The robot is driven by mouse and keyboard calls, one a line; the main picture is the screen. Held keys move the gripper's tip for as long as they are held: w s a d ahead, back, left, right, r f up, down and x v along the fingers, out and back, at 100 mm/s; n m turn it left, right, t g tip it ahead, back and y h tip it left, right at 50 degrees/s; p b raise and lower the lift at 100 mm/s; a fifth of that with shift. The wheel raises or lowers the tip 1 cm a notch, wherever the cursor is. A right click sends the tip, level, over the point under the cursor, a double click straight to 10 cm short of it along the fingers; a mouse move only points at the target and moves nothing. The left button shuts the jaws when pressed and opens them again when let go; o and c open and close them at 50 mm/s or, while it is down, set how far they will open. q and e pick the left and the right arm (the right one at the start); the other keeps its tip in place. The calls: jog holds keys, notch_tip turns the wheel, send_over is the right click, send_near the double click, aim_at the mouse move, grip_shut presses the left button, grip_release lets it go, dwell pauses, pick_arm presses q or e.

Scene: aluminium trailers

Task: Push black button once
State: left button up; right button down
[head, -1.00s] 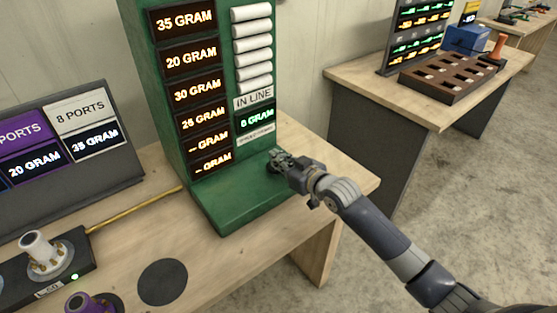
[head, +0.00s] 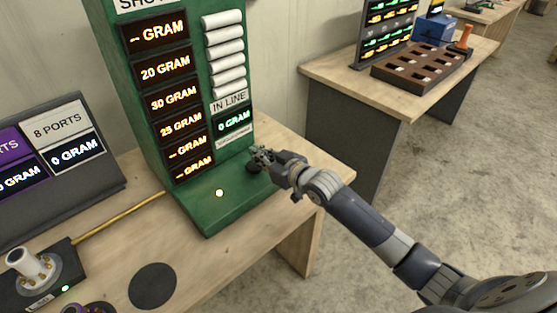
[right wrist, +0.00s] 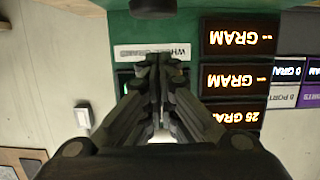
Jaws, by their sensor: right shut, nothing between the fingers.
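The green dispenser stand (head: 150,100) stands on the wooden table, with several display panels and a green base. A black round button (right wrist: 153,7) shows at the top edge of the right wrist view, cut off by the frame. In the head view, a dark round shape (head: 254,167) on the base's right side sits just under my right gripper (head: 257,154) and is partly hidden by it. My right gripper, also in the right wrist view (right wrist: 160,62), is shut and empty. I cannot tell whether it touches the button. My left gripper is not in view.
A dark port display (head: 55,150) stands at left, with a white cup-like port (head: 32,262) in front. A yellow tube (head: 120,218) runs to the stand. A second table (head: 330,75) holds a brown tray (head: 428,68).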

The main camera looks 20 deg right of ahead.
jog(key=v, duration=0.8)
jog(key=shift+f+b, duration=0.15)
jog(key=shift+b, duration=0.25)
jog(key=shift+s, duration=0.15)
dwell(2.1)
